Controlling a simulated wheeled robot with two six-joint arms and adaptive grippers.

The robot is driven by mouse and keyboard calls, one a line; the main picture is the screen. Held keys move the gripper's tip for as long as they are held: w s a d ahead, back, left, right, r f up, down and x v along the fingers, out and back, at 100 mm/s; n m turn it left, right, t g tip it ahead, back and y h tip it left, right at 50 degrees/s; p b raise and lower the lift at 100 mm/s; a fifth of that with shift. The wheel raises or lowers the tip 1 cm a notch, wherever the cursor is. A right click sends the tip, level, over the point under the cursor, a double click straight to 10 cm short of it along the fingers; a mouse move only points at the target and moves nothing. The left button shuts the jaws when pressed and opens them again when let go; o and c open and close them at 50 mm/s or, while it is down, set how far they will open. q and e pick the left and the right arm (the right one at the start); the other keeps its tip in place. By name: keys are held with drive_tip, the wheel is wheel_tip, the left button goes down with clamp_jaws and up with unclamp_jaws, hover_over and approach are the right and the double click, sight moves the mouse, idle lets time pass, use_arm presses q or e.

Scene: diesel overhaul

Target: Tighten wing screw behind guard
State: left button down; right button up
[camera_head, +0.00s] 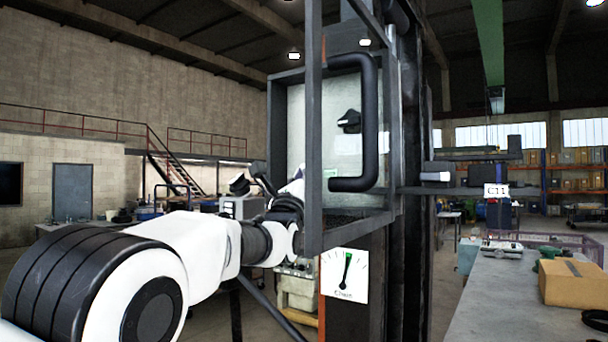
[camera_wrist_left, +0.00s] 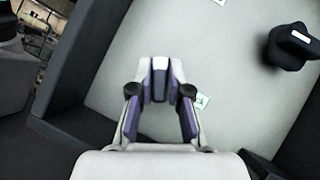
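The wing screw (camera_head: 349,122) is a black knob with a white mark on the pale back plate of a dark open-fronted box. It also shows at the upper right of the left wrist view (camera_wrist_left: 290,45). A dark guard frame (camera_head: 314,130) with a large black U-shaped handle (camera_head: 371,120) stands in front of the box. My left gripper (camera_head: 293,186) reaches into the lower left of the box, partly hidden. In the left wrist view its fingers (camera_wrist_left: 160,78) are drawn together, apart from the screw, which lies to their right. My right gripper is out of view.
The box walls (camera_wrist_left: 52,75) rise close around my left gripper. A gauge card (camera_head: 345,275) with a green band and black pointer hangs below the box. A grey bench (camera_head: 480,290) with a cardboard box (camera_head: 573,283) is at the right.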

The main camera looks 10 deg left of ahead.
use_arm(q)
drive_tip(key=m+h+b, duration=0.1)
drive_tip(key=m, duration=0.1)
drive_tip(key=shift+f+m+h, duration=0.1)
drive_tip(key=shift+m+h, duration=0.2)
drive_tip(key=shift+h, duration=0.1)
drive_tip(key=m+h+b, duration=0.1)
drive_tip(key=m+h, duration=0.1)
drive_tip(key=m, duration=0.1)
drive_tip(key=shift+a+h, duration=0.15)
drive_tip(key=shift+h, duration=0.15)
drive_tip(key=m+h, duration=0.2)
drive_tip(key=shift+r+m, duration=0.2)
drive_tip(key=shift+m, duration=0.1)
drive_tip(key=shift+r+m+g+h, duration=0.15)
drive_tip(key=shift+m+g+h, duration=0.15)
drive_tip(key=shift+m+h, duration=0.45)
